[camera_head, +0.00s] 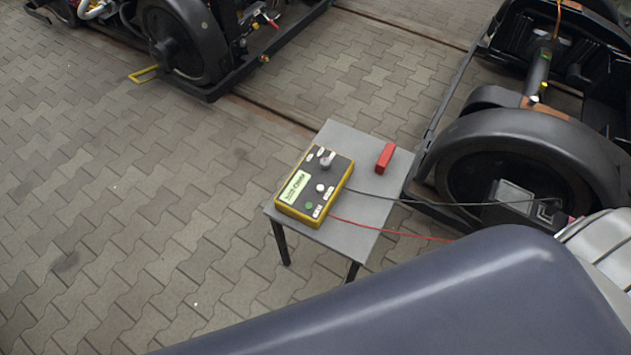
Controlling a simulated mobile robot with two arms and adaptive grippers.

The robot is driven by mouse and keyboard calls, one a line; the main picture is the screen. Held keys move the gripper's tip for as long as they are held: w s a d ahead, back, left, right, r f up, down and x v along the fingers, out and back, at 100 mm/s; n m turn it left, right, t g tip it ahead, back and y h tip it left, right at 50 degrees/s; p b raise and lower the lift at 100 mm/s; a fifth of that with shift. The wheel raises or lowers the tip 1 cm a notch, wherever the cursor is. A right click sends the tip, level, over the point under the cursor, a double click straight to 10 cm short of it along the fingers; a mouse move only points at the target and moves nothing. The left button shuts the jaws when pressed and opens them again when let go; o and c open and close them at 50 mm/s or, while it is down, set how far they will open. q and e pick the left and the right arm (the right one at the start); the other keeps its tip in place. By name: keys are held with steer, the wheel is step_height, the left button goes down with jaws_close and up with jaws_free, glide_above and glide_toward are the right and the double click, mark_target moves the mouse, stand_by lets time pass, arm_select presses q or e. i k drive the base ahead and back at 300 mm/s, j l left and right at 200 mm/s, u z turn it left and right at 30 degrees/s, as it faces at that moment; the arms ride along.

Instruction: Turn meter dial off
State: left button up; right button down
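The yellow and black meter (296,208) lies on a small grey table (340,150) in the middle of the head view. Its grey dial (326,161) sits near the meter's far end; its exact setting is too small to read. A lit greenish display (295,187) with dark characters, a green button (309,205) and a white knob or button (320,188) are also on its face. A black lead and a red lead run from the meter to the right. Neither of my grippers shows in this view.
A red block-like object (385,158) lies on the table's right side. A black bogie with a large wheel (530,165) stands close to the right; another bogie wheel (187,45) is at the upper left. Rails cross the paving behind. Paving left of the table is clear.

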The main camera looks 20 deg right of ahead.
mark_target(325, 162)
steer(key=l+u, duration=0.25)
steer(key=l, duration=0.5)
steer(key=l+u, duration=0.25)
steer(key=l, duration=0.45)
